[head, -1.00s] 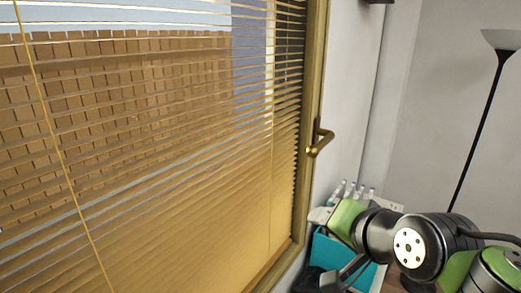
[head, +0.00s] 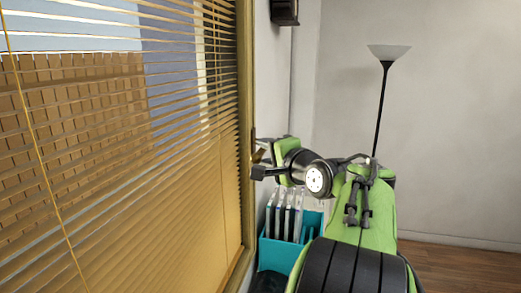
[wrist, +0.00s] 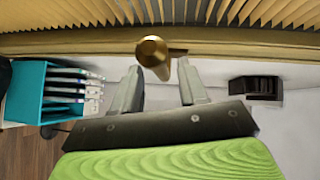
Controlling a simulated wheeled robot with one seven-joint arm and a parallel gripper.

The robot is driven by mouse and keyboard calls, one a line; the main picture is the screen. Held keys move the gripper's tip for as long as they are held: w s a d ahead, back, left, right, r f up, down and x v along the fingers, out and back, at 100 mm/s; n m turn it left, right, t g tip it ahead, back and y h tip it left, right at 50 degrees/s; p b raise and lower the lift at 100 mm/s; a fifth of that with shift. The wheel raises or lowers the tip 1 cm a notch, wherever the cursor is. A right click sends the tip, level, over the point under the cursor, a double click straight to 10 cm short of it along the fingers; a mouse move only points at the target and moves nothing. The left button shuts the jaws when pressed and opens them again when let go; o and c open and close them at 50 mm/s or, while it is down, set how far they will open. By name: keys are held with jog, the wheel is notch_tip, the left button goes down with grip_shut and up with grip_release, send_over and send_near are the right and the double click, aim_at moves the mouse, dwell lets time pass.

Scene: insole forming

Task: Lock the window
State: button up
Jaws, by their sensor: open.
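The window (head: 247,90) has a gold-brown frame and fills the left of the head view behind slatted blinds. Its brass handle (head: 260,153) sits on the right side of the frame, mostly hidden by my gripper (head: 257,166). In the wrist view the handle (wrist: 153,52) points toward the camera with its rounded end close. My gripper (wrist: 160,78) is open there, with one finger on each side of the handle. I cannot tell whether either finger touches it.
Tan blinds (head: 150,200) hang just left of the handle. A teal holder (head: 275,252) with several upright white items stands below my arm. A dark box (head: 285,11) is on the wall above. A floor lamp (head: 382,95) stands at the back right.

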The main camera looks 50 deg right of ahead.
aim_at(262, 151)
jog(key=x, duration=0.3)
jog(key=shift+d, duration=0.1)
grip_shut()
